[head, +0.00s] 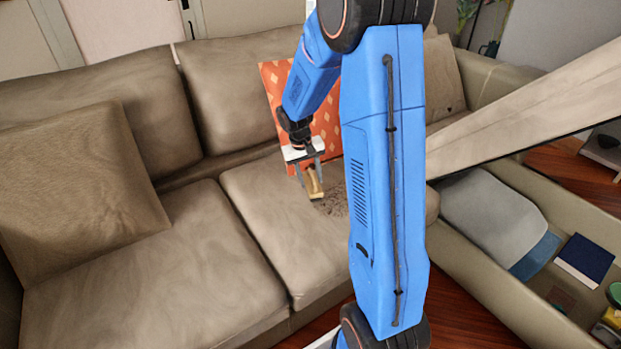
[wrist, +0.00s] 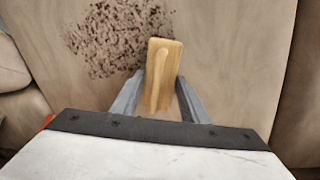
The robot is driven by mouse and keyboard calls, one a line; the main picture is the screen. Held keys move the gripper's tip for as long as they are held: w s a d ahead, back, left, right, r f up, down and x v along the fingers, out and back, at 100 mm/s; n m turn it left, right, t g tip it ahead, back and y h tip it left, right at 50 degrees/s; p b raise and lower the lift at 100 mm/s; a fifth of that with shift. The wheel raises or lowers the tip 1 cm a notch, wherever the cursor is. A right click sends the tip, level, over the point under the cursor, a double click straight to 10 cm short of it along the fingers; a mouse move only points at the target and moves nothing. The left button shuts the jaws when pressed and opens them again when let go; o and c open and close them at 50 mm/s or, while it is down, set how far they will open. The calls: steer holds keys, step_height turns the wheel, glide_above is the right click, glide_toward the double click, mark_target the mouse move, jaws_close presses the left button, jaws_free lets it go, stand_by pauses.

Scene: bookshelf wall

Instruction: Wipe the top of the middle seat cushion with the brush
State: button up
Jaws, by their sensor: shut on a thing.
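The brush, with a light wooden body, shows in the head view (head: 315,183) and in the wrist view (wrist: 164,60). My gripper (head: 309,174) is shut on the brush and holds it over the middle seat cushion (head: 262,215). In the wrist view, my gripper's fingers (wrist: 160,92) are on both sides of the brush. A dark speckled patch (wrist: 117,38) lies on the cushion beside the brush. I cannot tell whether the brush touches the cushion. My blue arm hides the cushion's right part in the head view.
A large brown pillow (head: 75,185) stands on the left seat. At the right, an open storage box (head: 505,305) holds a grey pillow (head: 492,215) and a blue book (head: 585,258).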

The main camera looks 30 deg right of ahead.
mark_target(320, 187)
steer(key=shift+f, duration=0.95)
stand_by(0.3)
steer(key=shift+s+d+f, duration=0.1)
steer(key=shift+s, duration=3.2)
steer(key=shift+s+d, duration=0.1)
steer(key=shift+s, duration=3)
steer(key=shift+s+d, duration=0.1)
steer(key=shift+s, duration=1.55)
steer(key=shift+w+d, duration=0.1)
steer(key=shift+d, duration=0.8)
steer(key=shift+w+a, duration=0.2)
steer(key=shift+w, duration=7.8)
